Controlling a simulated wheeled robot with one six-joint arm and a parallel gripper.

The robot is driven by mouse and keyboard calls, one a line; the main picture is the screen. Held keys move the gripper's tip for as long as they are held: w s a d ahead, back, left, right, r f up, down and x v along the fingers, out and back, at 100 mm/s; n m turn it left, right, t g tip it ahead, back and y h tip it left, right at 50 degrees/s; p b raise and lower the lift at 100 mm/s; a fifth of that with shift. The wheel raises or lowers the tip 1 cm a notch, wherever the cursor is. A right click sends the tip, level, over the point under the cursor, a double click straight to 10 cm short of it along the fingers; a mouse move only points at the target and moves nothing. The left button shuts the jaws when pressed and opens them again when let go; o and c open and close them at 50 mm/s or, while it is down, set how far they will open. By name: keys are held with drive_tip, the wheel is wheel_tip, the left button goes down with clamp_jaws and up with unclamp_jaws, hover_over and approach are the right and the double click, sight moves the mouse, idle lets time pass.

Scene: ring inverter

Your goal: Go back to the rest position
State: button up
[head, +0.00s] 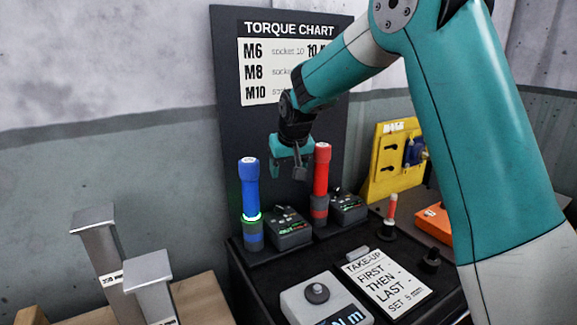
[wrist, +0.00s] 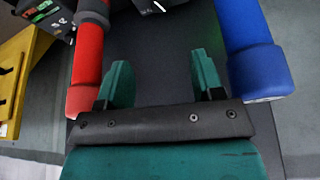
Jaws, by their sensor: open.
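My gripper (head: 289,167) is open and empty in the head view, above the black bench and between two upright tools. The blue-handled tool (head: 249,182) stands to its left with a green lit ring near its base. The red-handled tool (head: 321,170) stands close to its right. In the wrist view my gripper's two teal fingers (wrist: 162,82) are spread with nothing between them. There the red tool (wrist: 88,52) is at the left and the blue tool (wrist: 254,50) at the right, both outside the fingers.
A torque chart board (head: 289,28) stands behind my arm. Small dark boxes (head: 289,229) sit beside the tools. A meter (head: 322,303) and a take-up card (head: 388,283) lie in front. A yellow panel (head: 381,187) and an orange item (head: 436,220) are at the right. Grey metal posts (head: 148,275) stand at the left.

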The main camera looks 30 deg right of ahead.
drive_tip(key=shift+v, duration=0.85)
drive_tip(key=s+a+r+n+g+y, duration=0.2)
drive_tip(key=s+a+n+y, duration=0.15)
drive_tip(key=s+a, duration=0.9)
drive_tip(key=s+a+n+g, duration=0.1)
drive_tip(key=s+a+n, duration=0.1)
drive_tip(key=s, duration=0.9)
drive_tip(key=s+a+f+n+g+y, duration=0.1)
drive_tip(key=s+a+n, duration=0.2)
drive_tip(key=s, duration=0.8)
drive_tip(key=shift+a+n+g, duration=0.3)
drive_tip(key=shift+a+n, duration=0.05)
drive_tip(key=shift+a, duration=0.6)
drive_tip(key=shift+w+y, duration=0.1)
drive_tip(key=shift+y, duration=0.15)
